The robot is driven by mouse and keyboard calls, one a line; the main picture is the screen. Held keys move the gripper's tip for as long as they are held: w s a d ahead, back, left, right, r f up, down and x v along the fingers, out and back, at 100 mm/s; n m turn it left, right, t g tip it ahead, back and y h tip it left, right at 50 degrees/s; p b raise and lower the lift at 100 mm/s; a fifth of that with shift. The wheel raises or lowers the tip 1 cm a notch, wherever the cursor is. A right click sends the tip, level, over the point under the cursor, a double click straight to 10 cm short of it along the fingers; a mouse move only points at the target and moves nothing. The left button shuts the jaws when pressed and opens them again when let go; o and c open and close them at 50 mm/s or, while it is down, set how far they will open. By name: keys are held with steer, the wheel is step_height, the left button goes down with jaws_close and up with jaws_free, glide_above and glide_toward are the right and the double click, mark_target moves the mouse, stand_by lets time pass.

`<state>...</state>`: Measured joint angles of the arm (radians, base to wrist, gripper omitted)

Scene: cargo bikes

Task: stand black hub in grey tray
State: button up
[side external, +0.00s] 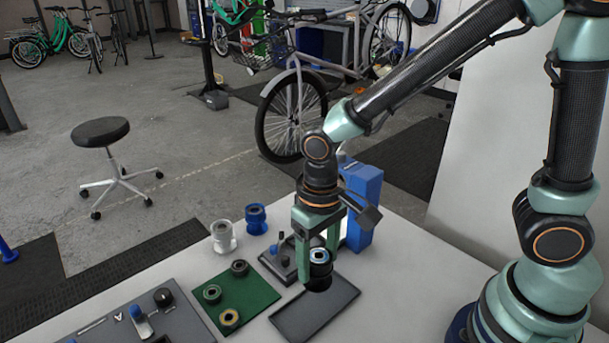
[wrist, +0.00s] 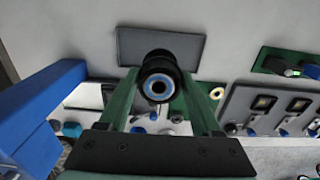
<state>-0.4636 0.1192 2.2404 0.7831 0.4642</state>
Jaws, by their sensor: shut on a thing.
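The black hub (side external: 319,272) has a pale ring and a blue ring around its centre hole. It stands upright between the two green fingers of my gripper (side external: 318,260), which are shut on it. The dark grey tray (side external: 315,312) lies flat and empty on the table. In the side view the hub's lower end overlaps the tray's far edge; I cannot tell whether it touches. In the wrist view the hub (wrist: 158,84) shows end-on between the fingers, in front of the grey tray (wrist: 180,48), covering part of its near edge.
A green mat (side external: 250,298) with several small hubs lies left of the tray. A white spool (side external: 223,237) and a blue spool (side external: 256,219) stand behind it. A blue block (side external: 362,205) rises behind my gripper. A grey fixture board (side external: 125,318) is at front left.

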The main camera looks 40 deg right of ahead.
steer(key=shift+f, duration=3.55)
steer(key=shift+f, duration=0.1)
steer(key=o, duration=1.3)
steer(key=shift+f, duration=0.1)
step_height(320, 180, up, 11)
steer(key=shift+r, duration=0.2)
steer(key=shift+d+r, duration=0.1)
steer(key=shift+r, duration=0.45)
steer(key=d+r+t, duration=0.2)
steer(key=d+r, duration=0.1)
steer(key=d, duration=0.1)
steer(key=d+r+t, duration=0.1)
steer(key=d+r, duration=0.2)
steer(key=d, duration=0.2)
steer(key=d+r+t, duration=0.2)
steer(key=d+r, duration=0.1)
steer(key=d, duration=0.2)
steer(key=shift+s+d+r+t, duration=0.2)
steer(key=shift+s+r+t, duration=0.05)
steer(key=shift+t, duration=0.05)
